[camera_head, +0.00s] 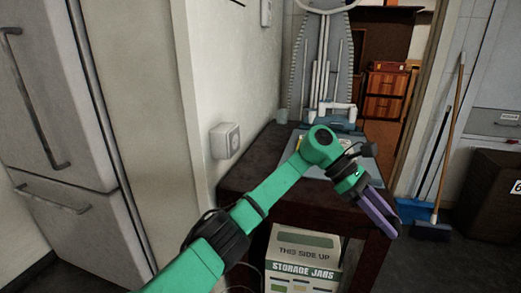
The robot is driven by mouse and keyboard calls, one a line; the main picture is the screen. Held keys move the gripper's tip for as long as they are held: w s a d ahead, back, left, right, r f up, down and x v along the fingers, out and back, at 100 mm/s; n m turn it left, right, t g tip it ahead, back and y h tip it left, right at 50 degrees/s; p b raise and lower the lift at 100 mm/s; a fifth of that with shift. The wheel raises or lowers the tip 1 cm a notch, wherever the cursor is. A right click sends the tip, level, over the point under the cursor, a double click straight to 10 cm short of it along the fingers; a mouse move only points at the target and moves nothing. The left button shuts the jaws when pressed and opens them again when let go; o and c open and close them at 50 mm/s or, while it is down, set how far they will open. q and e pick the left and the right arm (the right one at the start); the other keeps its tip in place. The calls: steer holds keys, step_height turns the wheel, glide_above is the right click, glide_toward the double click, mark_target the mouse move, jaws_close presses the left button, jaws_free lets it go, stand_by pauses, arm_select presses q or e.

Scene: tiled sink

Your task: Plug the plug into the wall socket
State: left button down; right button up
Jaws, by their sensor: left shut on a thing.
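The wall socket (225,141) is a white square unit on the pale wall, left of the dark table and just above its top. My left arm is green and reaches in from below. My left gripper (381,216) has purple fingers, held close together and pointing down to the right, over the table's right front edge. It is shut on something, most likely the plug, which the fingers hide. The gripper is well to the right of the socket and apart from it. My right gripper is out of view.
A dark table (245,165) carries a grey tray (371,172), partly behind my arm. A storage jars box (302,262) stands below. A fridge (50,130) is at left. A broom (450,135) leans at right. The space between socket and gripper is crossed by my arm.

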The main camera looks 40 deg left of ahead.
arm_select(q)
steer(key=w+a+r+n+t+y+b, duration=0.15)
steer(key=w+a+r+n+t, duration=0.25)
steer(key=a+n+t, duration=0.4)
steer(key=w+a+r+n+t+y, duration=0.25)
steer(key=w+r+n+t, duration=0.3)
steer(key=t, duration=0.45)
steer(key=s+a+f+n+t+y, duration=0.2)
steer(key=a+n+y, duration=0.2)
steer(key=a+y, duration=0.3)
steer(key=s+a+f+n+t+y, duration=0.2)
steer(key=a+n+y, duration=0.3)
steer(key=a, duration=1.2)
steer(key=y, duration=0.2)
steer(key=shift+s+a+f+y+b, duration=0.25)
steer(key=shift+s+a+y+b, duration=0.05)
steer(key=shift+s+a+b, duration=0.1)
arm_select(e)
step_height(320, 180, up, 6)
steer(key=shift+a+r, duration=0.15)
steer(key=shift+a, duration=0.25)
arm_select(q)
steer(key=shift+a, duration=0.1)
